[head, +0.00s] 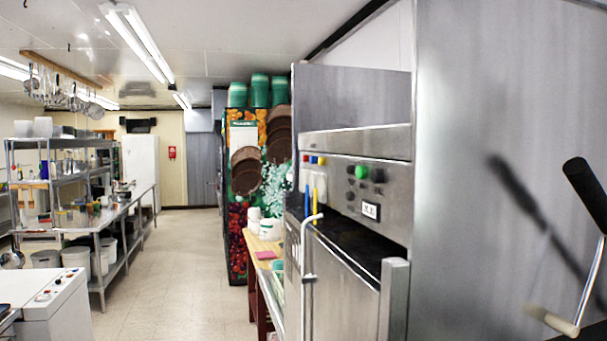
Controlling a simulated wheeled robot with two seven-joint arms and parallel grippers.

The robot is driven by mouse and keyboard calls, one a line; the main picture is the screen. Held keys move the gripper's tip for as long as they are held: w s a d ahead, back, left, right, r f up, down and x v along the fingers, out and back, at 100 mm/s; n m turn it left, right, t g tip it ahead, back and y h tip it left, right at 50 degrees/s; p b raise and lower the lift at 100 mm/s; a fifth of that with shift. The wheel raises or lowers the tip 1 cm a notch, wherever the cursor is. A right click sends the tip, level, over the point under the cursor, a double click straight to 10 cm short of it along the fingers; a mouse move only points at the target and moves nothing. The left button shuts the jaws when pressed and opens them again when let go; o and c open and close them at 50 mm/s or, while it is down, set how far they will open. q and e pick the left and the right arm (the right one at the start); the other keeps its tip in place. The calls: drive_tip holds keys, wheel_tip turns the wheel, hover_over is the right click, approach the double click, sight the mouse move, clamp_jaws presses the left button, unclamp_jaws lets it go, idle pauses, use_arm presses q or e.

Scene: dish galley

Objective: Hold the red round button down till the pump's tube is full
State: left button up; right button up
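A white cabinet (55,305) stands at the lower left. Its top carries small controls with red spots (43,296), too small to tell whether one is a round button. The steel machine's panel (345,180) at the right has a green round button (361,172), several dark knobs and small coloured pieces, some of them red (321,160). A blue and a yellow upright piece (315,203) hang below these. I cannot make out a pump, its tube or any fill level. Neither of my grippers is in view.
A black grip on a metal rod with a cream handle (551,321) is close at the right, before a steel wall (480,100). A wooden table (262,243) and steel shelving (60,150) stand farther off. The tiled floor (185,265) between is clear.

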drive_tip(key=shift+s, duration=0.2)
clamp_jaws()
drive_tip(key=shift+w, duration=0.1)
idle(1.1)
